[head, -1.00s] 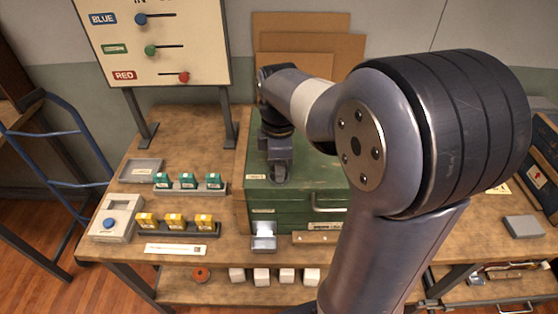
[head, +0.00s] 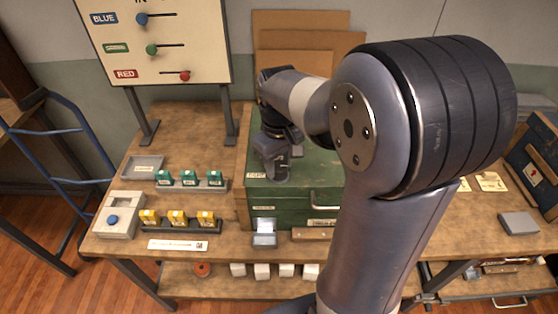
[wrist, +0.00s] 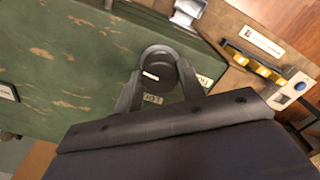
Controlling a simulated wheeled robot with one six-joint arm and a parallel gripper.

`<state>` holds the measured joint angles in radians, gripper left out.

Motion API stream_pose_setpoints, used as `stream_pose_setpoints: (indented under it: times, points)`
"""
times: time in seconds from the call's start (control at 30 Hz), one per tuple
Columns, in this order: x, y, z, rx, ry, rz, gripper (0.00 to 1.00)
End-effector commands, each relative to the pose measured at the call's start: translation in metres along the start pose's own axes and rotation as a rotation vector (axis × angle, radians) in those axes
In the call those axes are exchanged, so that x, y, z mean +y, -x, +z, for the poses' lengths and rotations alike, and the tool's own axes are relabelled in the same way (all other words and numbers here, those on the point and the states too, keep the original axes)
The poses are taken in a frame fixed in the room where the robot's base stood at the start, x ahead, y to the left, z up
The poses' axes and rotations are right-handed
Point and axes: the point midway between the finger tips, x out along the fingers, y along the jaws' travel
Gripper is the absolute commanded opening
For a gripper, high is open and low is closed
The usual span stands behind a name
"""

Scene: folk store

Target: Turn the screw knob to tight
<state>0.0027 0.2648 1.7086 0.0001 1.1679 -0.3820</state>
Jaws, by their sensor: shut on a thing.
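The dark round screw knob (wrist: 160,66) sits on top of the green box (wrist: 60,60) in the wrist view, with a short white mark on its face. My gripper (wrist: 158,78) is shut on the knob, one finger on each side. A small pale label (wrist: 205,80), partly legible as "TIGHT", lies to the right of the knob. Another label (wrist: 152,98) shows between the fingers; its word is hard to read. In the head view my gripper (head: 276,172) is at the box's front left, beside the "TIGHT" label (head: 256,175), and mostly hides the knob.
Teal blocks (head: 190,178) and yellow blocks (head: 177,217) stand in racks on the left, near a device with a blue button (head: 113,219). A sign board (head: 150,45) stands behind. My arm covers the box's right side.

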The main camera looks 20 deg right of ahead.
Motion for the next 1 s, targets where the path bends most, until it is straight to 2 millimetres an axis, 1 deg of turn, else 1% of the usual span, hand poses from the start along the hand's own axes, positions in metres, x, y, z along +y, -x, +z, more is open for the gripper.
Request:
stream_pose_setpoints:
  times: [1.0]
  points:
    - [0.0000, 0.0004, -0.0002, 0.000, -0.964, 0.000, 0.14]
